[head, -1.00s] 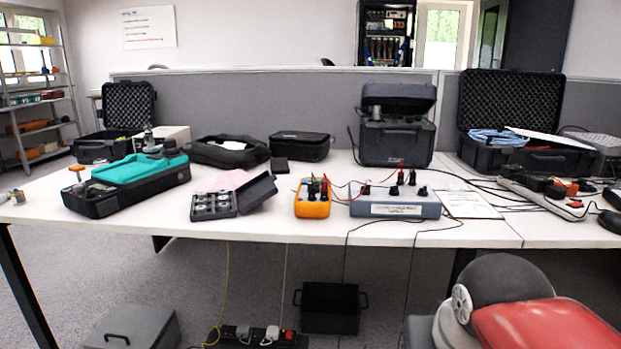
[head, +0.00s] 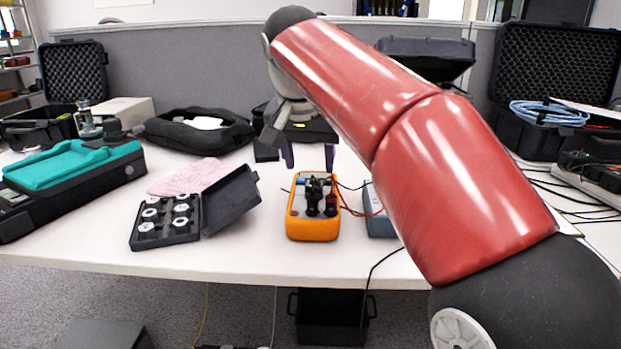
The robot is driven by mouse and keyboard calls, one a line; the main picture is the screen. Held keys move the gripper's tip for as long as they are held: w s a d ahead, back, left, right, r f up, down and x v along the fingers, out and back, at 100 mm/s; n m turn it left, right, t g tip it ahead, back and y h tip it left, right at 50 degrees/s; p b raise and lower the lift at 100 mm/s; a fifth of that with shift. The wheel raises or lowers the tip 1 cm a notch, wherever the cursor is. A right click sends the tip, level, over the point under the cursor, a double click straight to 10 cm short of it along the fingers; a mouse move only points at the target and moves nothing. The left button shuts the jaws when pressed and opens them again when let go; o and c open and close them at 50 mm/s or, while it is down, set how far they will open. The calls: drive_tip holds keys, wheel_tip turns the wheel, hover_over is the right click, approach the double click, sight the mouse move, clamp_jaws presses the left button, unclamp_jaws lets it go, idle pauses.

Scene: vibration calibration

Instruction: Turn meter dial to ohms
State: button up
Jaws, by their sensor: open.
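The orange meter (head: 313,228) lies face up near the table's front edge in the head view. Its dark dial area shows in the middle of its face, with black and red plugs on it; the dial's setting is too small to read. My gripper (head: 308,158) is open above and just behind the meter, fingers pointing down. It appears apart from the meter, with nothing between its fingers.
A black case of weights (head: 166,222) with a raised lid stands left of the meter, by a pink cloth (head: 190,176). A grey-blue box (head: 378,215) with leads stands right, partly hidden by my red arm. The table (head: 262,255) is clear in front.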

sight(312, 187)
drive_tip(key=b+x, duration=0.1)
drive_tip(key=x, duration=0.5)
drive_tip(key=shift+d+f, duration=0.1)
drive_tip(key=shift+f, duration=0.3)
drive_tip(key=c, duration=1)
drive_tip(key=shift+o, duration=0.2)
drive_tip(key=shift+r, duration=0.1)
drive_tip(key=m+p, duration=0.1)
drive_tip(key=m, duration=0.1)
drive_tip(key=m+h+p, duration=0.1)
drive_tip(key=p, duration=0.1)
drive_tip(key=shift+w+a+r+m+g, duration=0.1)
drive_tip(key=shift+a+m+g, duration=0.1)
drive_tip(key=shift+m+g, duration=0.15)
drive_tip(key=shift+w+a+m+g+h+p, duration=0.15)
drive_tip(key=shift+m+h+p, duration=0.25)
drive_tip(key=shift+m+p, duration=0.45)
drive_tip(key=shift+d+m+g+h+p, duration=0.15)
drive_tip(key=shift+m+h+p, duration=0.3)
drive_tip(key=shift+m, duration=0.65)
drive_tip(key=shift+a, duration=0.1)
